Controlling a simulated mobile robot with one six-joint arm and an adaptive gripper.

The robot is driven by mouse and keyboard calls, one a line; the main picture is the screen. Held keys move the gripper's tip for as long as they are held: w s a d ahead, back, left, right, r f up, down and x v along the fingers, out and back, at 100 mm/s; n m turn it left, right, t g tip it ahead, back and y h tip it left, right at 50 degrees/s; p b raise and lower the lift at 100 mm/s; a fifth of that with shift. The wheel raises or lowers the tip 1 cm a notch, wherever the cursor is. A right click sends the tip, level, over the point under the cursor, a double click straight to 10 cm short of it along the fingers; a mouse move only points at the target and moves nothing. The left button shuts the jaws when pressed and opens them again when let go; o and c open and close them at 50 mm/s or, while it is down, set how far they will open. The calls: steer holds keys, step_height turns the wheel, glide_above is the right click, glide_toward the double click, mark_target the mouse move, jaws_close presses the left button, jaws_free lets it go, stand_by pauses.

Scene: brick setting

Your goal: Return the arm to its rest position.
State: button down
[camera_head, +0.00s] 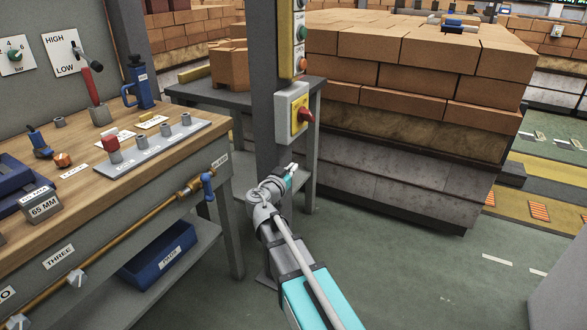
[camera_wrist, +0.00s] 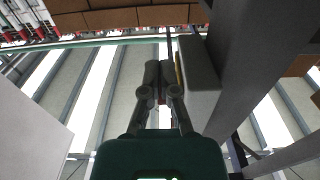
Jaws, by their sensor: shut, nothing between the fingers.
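My gripper (camera_head: 291,169) is at the end of my arm, in front of the grey post (camera_head: 264,100) in the head view. It is small there, and the arm reaches up to it from the bottom of the picture. In the wrist view my gripper (camera_wrist: 158,70) has its two dark fingers side by side and together, shut with nothing between them. The wrist view looks upward past the grey switch box (camera_wrist: 197,80) on the post, close to the right of the fingers. I cannot tell whether they touch it.
The switch box with a red knob (camera_head: 304,115) is on the post just above my gripper. A wooden workbench (camera_head: 180,130) with tools stands to the left, with a yellow pipe (camera_head: 130,240) along its front. A brick stack (camera_head: 420,85) stands behind right. Green floor (camera_head: 420,270) is open at right.

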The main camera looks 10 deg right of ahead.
steer(key=s+d+f+n+g+y, duration=0.1)
steer(key=s+d+f+g+y, duration=0.1)
steer(key=s+d+f+g, duration=0.3)
steer(key=s+d+f+n+g+y, duration=0.1)
steer(key=s+d+f+g, duration=0.25)
steer(key=s+f, duration=0.4)
steer(key=s+a+f+n+g+y, duration=0.55)
steer(key=s+f+y, duration=0.2)
steer(key=s, duration=0.45)
step_height(320, 180, up, 37)
steer(key=a+p, duration=0.1)
steer(key=p, duration=3.4)
steer(key=shift+f+y+p, duration=0.15)
steer(key=shift+y+p, duration=0.2)
steer(key=shift+y, duration=0.1)
